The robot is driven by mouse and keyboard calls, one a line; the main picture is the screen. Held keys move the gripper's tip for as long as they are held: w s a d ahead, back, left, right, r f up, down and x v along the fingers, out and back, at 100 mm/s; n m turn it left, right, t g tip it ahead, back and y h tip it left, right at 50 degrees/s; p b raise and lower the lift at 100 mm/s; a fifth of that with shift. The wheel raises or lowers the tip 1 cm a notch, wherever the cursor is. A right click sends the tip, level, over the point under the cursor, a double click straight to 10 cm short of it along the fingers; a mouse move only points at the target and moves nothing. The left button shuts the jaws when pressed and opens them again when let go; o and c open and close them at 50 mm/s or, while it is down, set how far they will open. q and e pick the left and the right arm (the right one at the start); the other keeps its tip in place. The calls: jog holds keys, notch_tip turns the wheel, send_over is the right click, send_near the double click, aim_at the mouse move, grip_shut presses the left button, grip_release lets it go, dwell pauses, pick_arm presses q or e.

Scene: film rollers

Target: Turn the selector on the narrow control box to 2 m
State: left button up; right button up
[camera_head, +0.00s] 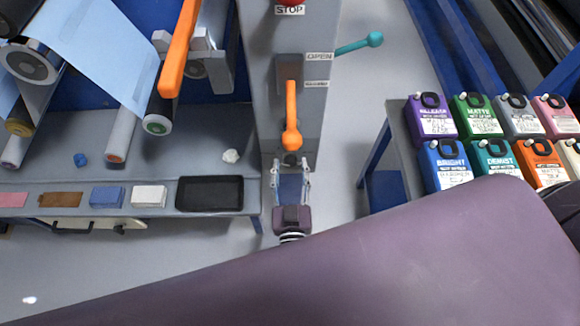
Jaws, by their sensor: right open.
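A narrow grey control box (262,75) stands upright at the top middle. It carries a red button (290,3) above a STOP label, an OPEN label, a second label too small to read, and an orange lever (291,115) hanging downward. A teal lever (358,45) sticks out to its right. I cannot make out a selector marked 2 m. My right gripper (291,168) is open and empty, just below the orange lever's lower end; whether they touch is unclear. My left gripper is not in view.
On the left, a bench (225,120) holds rollers with blue film (95,50), a black tray (210,193) and small blocks. Another orange lever (180,48) hangs there. Several coloured canisters (432,118) stand on a table at right. My own arm covers the lower picture.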

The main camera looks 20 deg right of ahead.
jog(key=c, duration=1.2)
jog(key=shift+o, duration=0.2)
jog(key=m, duration=0.4)
jog(key=shift+d+f+m+b, duration=0.1)
jog(key=shift+m+b, duration=0.3)
jog(key=m+b, duration=0.1)
jog(key=m, duration=0.3)
jog(key=m+b, duration=0.1)
jog(key=m, duration=0.4)
jog(key=shift+d+f+b, duration=0.1)
jog(key=shift+f+b, duration=0.05)
jog(key=shift+b, duration=0.2)
jog(key=shift+m+b, duration=0.7)
jog(key=shift+m, duration=1.2)
